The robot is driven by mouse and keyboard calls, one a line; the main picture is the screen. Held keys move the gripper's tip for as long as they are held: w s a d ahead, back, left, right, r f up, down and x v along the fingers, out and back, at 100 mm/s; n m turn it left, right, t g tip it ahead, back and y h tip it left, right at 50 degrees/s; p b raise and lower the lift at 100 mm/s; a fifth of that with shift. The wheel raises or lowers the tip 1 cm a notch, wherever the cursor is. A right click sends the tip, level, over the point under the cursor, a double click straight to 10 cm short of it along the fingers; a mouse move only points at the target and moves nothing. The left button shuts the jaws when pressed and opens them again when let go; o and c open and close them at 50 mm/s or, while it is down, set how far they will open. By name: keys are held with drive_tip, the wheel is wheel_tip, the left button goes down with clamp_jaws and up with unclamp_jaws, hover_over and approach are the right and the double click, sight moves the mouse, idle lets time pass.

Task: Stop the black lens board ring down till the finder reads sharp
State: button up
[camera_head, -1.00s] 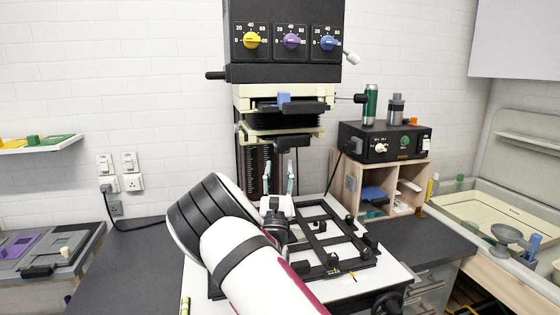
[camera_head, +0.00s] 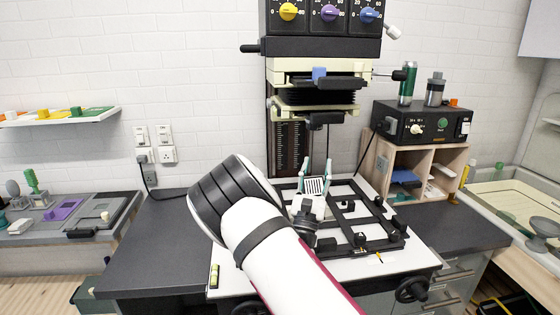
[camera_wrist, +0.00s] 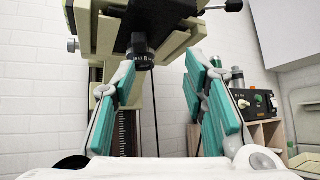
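The black lens board ring (camera_wrist: 140,58) hangs under the cream lens stage in the wrist view, with white marks on its rim. In the head view the ring (camera_head: 316,121) is small and dark below the bellows. My gripper (camera_head: 317,163) points up below it; in the wrist view its two teal-padded fingers (camera_wrist: 166,88) stand wide apart with nothing between them. The ring is above and beyond the fingers, nearer the left one in the picture, and apart from both. I cannot make out a finder reading.
The enlarger column (camera_head: 289,150) stands behind my gripper. A black easel frame (camera_head: 349,235) lies on the white baseboard below. A black timer box (camera_head: 425,122) sits on a wooden shelf to the right, with a green cylinder (camera_head: 407,85) on top. Left bench space (camera_head: 150,235) is clear.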

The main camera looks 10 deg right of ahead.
drive_tip(key=s+d+r+m+g+h, duration=0.3)
drive_tip(key=s+d+m+g+h, duration=0.2)
drive_tip(key=d+m+g, duration=0.3)
drive_tip(key=s+d+r+m+g+h, duration=0.3)
drive_tip(key=s+d+m+g+h, duration=0.2)
drive_tip(key=d+m+g, duration=0.4)
drive_tip(key=s+d+f+m+g+y+b, duration=0.15)
drive_tip(key=s+m+g+y, duration=0.3)
drive_tip(key=s, duration=0.45)
drive_tip(key=s+f+m+g+y+p, duration=0.1)
drive_tip(key=s+f+m+g+y, duration=0.15)
drive_tip(key=s+g+y, duration=0.45)
drive_tip(key=s+a+m+t+y, duration=0.2)
drive_tip(key=s+a+t+y, duration=0.3)
drive_tip(key=a, duration=0.5)
drive_tip(key=s+a+r+m+t+y+b, duration=0.1)
drive_tip(key=s+a+m+t+y, duration=0.2)
drive_tip(key=s+a+t+y, duration=0.2)
drive_tip(key=s+a, duration=0.2)
drive_tip(key=a, duration=0.2)
drive_tip(key=shift+s+a+r+y, duration=0.15)
drive_tip(key=shift+a+r+y, duration=0.15)
drive_tip(key=shift+a+y, duration=0.05)
drive_tip(key=shift+f, duration=0.1)
